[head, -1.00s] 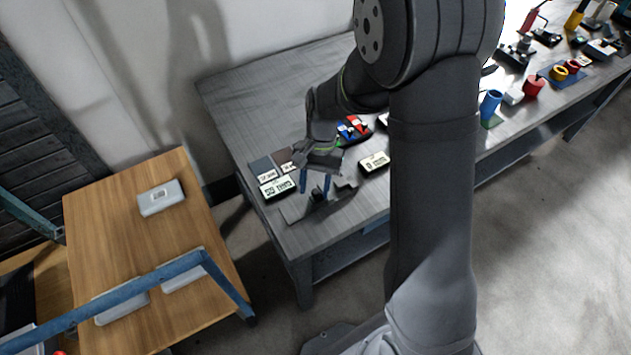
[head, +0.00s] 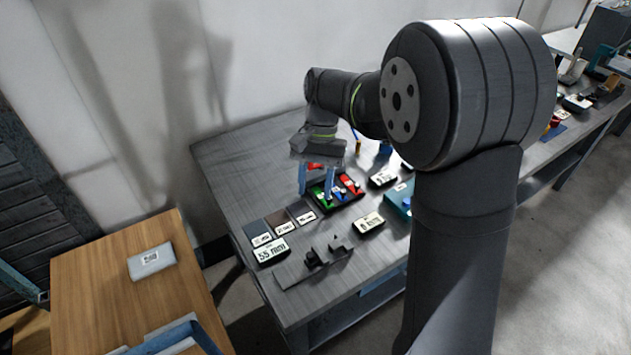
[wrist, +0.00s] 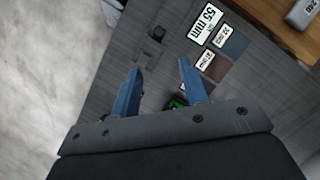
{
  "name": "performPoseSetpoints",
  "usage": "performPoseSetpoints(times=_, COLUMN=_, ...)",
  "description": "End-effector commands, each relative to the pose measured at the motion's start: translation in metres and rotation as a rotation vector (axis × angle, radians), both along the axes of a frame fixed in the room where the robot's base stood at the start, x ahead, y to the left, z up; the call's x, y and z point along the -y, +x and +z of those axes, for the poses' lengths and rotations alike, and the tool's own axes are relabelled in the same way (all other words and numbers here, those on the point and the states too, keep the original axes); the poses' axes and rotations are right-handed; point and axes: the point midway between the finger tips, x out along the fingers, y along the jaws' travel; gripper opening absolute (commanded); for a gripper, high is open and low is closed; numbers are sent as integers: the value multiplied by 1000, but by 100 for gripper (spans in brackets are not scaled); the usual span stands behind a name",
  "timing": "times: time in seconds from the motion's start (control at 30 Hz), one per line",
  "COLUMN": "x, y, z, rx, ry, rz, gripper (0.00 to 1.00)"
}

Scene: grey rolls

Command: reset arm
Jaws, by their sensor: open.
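My gripper (head: 317,182) has two blue fingers that point down above the grey workbench (head: 232,160). The fingers are apart with nothing between them. In the head view it hangs in front of a dark tray (head: 348,186) with green, blue and red parts.
A "55 mm" label block (head: 272,250), smaller labelled plates (head: 283,226) and a black fixture (head: 325,253) lie near the bench's left end. Another label block (head: 369,223) is right of them. A wooden table (head: 105,285) with a grey box (head: 151,261) stands left.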

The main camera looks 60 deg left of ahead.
Motion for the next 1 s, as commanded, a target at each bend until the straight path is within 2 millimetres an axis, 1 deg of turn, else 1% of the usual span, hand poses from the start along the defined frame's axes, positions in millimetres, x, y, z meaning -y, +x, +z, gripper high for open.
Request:
performPoseSetpoints(times=0.13, x=-1, y=1, z=4, rx=0, ry=0, rz=0, gripper=41)
performPoseSetpoints(times=0.73, x=-1, y=1, z=3, rx=0, ry=-1, rz=0, gripper=41)
performPoseSetpoints(times=0.87, x=2, y=-1, z=-5, rx=-1, ry=-2, rz=0, gripper=41)
performPoseSetpoints(times=1.0, x=8, y=-7, z=-25, rx=-1, ry=-5, rz=1, gripper=41)
